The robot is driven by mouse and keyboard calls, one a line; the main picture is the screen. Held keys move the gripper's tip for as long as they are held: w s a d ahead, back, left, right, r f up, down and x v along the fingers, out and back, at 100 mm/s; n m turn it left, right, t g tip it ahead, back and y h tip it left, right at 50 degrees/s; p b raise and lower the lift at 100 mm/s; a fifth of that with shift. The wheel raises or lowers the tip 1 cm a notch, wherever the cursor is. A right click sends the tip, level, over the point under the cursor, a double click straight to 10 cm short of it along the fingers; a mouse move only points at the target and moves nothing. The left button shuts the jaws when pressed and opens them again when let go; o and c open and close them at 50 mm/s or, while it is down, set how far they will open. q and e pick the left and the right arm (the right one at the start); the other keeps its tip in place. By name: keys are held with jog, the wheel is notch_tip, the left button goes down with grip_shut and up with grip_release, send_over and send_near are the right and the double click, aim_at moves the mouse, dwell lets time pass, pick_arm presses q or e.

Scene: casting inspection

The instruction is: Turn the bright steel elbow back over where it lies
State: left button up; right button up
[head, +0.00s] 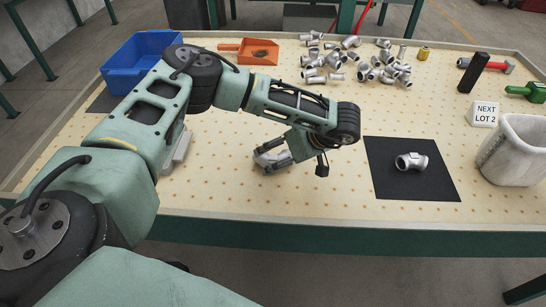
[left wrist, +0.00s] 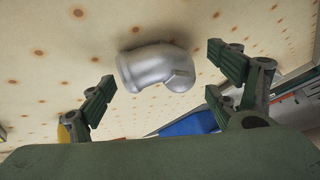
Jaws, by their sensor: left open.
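The bright steel elbow (left wrist: 158,68) lies on the pegboard-like tabletop in the left wrist view, with one bend facing right. My left gripper (left wrist: 163,76) is open, with one finger to the left of the elbow and the other to its right; neither visibly touches it. In the head view my left gripper (head: 272,156) is low over the middle of the table, and the elbow there is largely hidden by the fingers. My right gripper is not in view.
A silver fitting (head: 411,162) lies on a black mat (head: 385,185) to the right. A pale bin (head: 512,155) and a "NEXT LOT 2" sign (head: 484,113) stand farther right. A fittings pile (head: 375,65), orange tray (head: 258,52) and blue bin (head: 125,65) are behind. The front middle is clear.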

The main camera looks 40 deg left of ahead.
pick_arm(q)
jog(key=shift+a+f, duration=0.35)
jog(key=shift+f, duration=0.1)
jog(key=shift+s+d, duration=0.1)
jog(key=c, duration=1.7)
